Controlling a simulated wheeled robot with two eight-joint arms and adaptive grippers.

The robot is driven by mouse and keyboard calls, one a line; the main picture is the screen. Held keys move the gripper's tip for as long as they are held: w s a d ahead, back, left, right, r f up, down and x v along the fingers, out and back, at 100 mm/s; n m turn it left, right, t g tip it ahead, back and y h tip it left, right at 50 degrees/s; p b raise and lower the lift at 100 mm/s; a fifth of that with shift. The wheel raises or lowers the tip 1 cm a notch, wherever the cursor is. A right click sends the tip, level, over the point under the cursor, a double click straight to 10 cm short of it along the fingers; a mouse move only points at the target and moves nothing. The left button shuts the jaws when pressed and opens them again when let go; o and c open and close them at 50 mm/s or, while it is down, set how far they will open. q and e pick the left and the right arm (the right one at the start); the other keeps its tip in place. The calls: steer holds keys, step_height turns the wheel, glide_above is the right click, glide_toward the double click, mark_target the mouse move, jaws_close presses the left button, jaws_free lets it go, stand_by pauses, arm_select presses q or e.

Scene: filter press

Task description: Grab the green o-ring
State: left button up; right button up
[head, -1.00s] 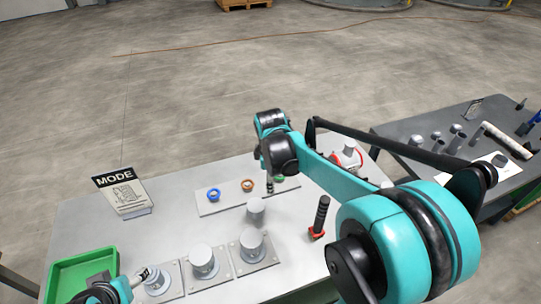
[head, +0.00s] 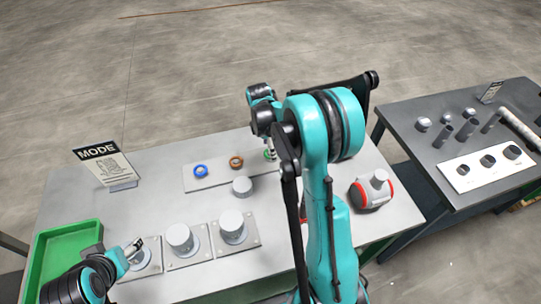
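The green o-ring (head: 266,155) is mostly hidden at the right part of a flat grey plate on the table. A blue o-ring (head: 201,171) and an orange-brown o-ring (head: 236,162) stand on the same plate to its left. My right gripper (head: 270,151) points down at the green o-ring. Its fingers are small and partly covered by my arm, so I cannot tell whether they are open or touch the ring. My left gripper (head: 134,247) is low at the left, beside a grey cylinder on a square base. Its finger opening is unclear.
A green tray (head: 40,262) lies at the left, with a MODE sign (head: 105,163) behind it. Grey cylinders on square bases (head: 181,240) line the front. A red-and-grey part (head: 372,190) stands right of my arm. A second table (head: 430,165) holds several cylinders.

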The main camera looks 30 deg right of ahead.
steer(key=shift+f, duration=0.45)
steer(key=c, duration=0.9)
steer(key=shift+o, duration=0.2)
steer(key=shift+r, duration=0.15)
